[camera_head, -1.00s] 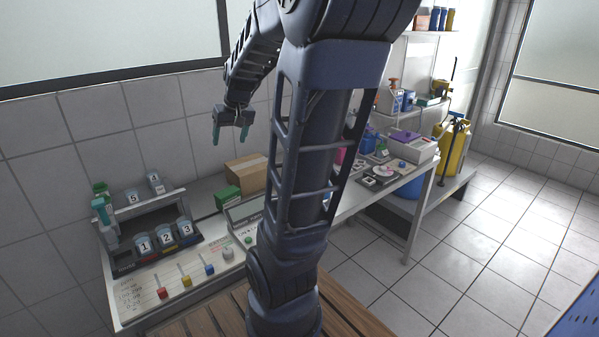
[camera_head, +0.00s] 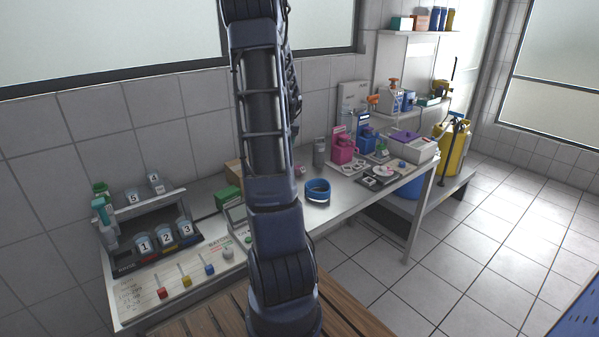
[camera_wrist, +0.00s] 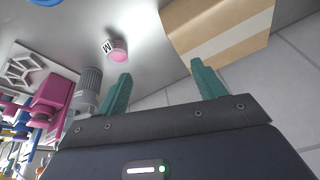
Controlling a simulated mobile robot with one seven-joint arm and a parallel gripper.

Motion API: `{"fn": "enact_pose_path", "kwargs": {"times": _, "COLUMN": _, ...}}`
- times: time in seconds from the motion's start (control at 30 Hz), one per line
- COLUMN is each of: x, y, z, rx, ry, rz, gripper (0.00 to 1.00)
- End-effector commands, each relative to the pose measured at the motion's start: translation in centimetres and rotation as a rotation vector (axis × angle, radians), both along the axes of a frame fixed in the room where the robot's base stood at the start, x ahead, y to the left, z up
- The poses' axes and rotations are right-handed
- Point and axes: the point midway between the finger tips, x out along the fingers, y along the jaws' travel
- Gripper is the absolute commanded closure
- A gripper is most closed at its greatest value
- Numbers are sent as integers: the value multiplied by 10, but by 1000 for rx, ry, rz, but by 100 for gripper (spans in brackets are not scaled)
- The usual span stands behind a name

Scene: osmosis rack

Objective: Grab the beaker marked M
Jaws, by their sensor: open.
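The beaker marked M (camera_wrist: 118,52) shows in the wrist view as a small vessel with pink contents and a white label reading M. It stands on the metal bench top, left of and beyond my gripper's fingertips. In the head view a small pinkish beaker (camera_head: 300,170), too small to read, stands on the bench just right of my arm. My gripper (camera_wrist: 162,72) is open, with its two green fingers apart and nothing between them. The beaker is outside the fingers and not touched.
A cardboard box (camera_wrist: 222,30) is close to the right finger. A grey cylinder (camera_wrist: 88,88) and a pink device (camera_wrist: 48,98) stand left of the beaker. A blue ring-shaped item (camera_head: 317,191) lies on the bench. Numbered beakers (camera_head: 165,236) sit in a rack at far left.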

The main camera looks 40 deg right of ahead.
Motion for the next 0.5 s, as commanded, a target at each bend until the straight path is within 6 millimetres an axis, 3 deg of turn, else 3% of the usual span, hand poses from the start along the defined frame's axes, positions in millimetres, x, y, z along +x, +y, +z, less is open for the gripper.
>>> {"fn": "enact_pose_path", "kwargs": {"times": 0.1, "x": 1, "y": -39, "z": -27, "rx": -25, "ry": 22, "rz": -30, "gripper": 31}}
{"fn": "enact_pose_path", "kwargs": {"times": 0.23, "x": -1, "y": -69, "z": -48, "rx": -49, "ry": 38, "rz": -51, "gripper": 31}}
{"fn": "enact_pose_path", "kwargs": {"times": 0.5, "x": -2, "y": -93, "z": -69, "rx": -70, "ry": 51, "rz": -64, "gripper": 31}}
